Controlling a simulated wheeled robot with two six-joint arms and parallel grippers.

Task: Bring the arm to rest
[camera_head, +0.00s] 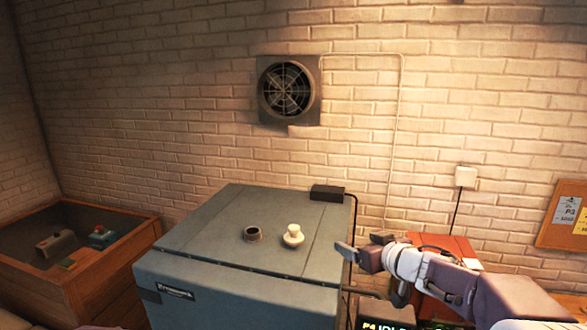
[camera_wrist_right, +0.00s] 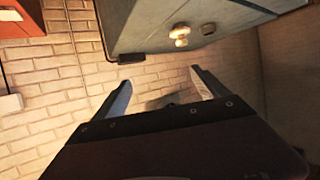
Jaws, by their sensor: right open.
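My right gripper (camera_head: 362,254) is at the right edge of the grey cabinet (camera_head: 220,290) in the head view, its arm coming in from the right. Its two fingers are apart and nothing is between them. In the right wrist view the open gripper (camera_wrist_right: 162,92) shows two spread fingers with brick wall beyond them. My left gripper is not in the head view.
On the cabinet top stand a white knobbed object (camera_head: 293,236), a small dark ring-shaped cup (camera_head: 252,234) and a black box (camera_head: 327,192). A wooden crate (camera_head: 140,235) stands left. A red box (camera_head: 452,247) stands behind my right arm. A fan (camera_head: 289,90) is on the wall.

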